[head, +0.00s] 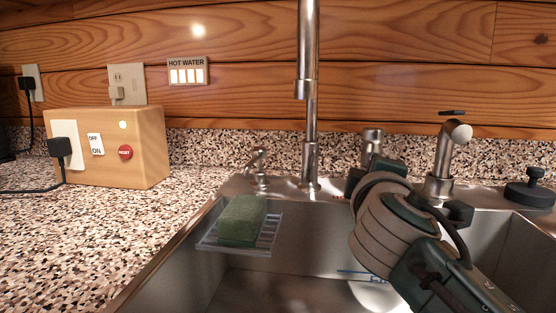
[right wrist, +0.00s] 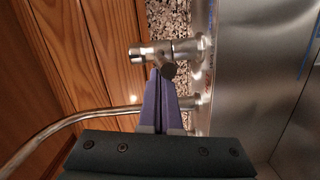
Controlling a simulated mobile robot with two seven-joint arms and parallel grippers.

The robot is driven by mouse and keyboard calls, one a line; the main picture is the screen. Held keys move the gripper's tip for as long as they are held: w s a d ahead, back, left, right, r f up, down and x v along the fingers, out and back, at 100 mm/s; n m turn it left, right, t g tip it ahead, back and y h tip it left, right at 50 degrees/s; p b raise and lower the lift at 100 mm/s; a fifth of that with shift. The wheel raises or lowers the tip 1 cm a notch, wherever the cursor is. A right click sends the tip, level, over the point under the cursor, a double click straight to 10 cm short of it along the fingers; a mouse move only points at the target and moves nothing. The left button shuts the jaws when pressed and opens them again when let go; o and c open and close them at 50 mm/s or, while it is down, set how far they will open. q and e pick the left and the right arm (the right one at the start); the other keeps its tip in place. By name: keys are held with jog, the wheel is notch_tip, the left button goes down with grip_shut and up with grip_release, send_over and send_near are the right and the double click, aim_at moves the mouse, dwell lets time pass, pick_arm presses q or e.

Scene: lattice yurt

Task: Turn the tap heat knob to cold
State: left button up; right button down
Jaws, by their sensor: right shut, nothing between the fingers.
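A chrome tap spout (head: 308,110) rises behind the sink. Left of its base is a small chrome handle (head: 259,166). Right of it is a short chrome fixture (head: 372,136), partly hidden by my right arm. In the right wrist view, a chrome fixture (right wrist: 150,53) with a darker round end (right wrist: 168,70) stands right at my fingertips. My right gripper (right wrist: 161,76) is shut and empty, its purple fingers touching or very close to that round end. I cannot tell which part is the heat knob. My left gripper is not in view.
The steel sink (head: 310,202) holds a rack (head: 269,241) with a green sponge (head: 242,220). A second chrome tap (head: 444,160) and a black stopper (head: 530,187) stand at the right. A wooden switch box (head: 140,160) sits on the left counter. A HOT WATER indicator (head: 187,72) is lit.

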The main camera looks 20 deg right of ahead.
jog(key=shift+s+d+r+n+t+y+p, duration=0.1)
jog(key=shift+s+d+n+t+y+p, duration=0.3)
jog(key=shift+d+n+y+p, duration=0.25)
jog(key=shift+s+d+r+n+t+y+p, duration=0.1)
jog(key=shift+s+d+n+t+y+p, duration=0.25)
jog(key=shift+p, duration=0.45)
jog(key=shift+s+d+f+n+t+y+p, duration=0.15)
jog(key=shift+s+d+n+t+y+p, duration=0.15)
jog(key=shift+d+y, duration=0.3)
jog(key=shift+s+d+f+n+t+y+p, duration=0.1)
jog(key=shift+d+n+t+y+p, duration=0.15)
jog(key=shift+d+n+y, duration=0.25)
jog(key=shift+d, duration=0.15)
jog(key=shift+r, duration=0.1)
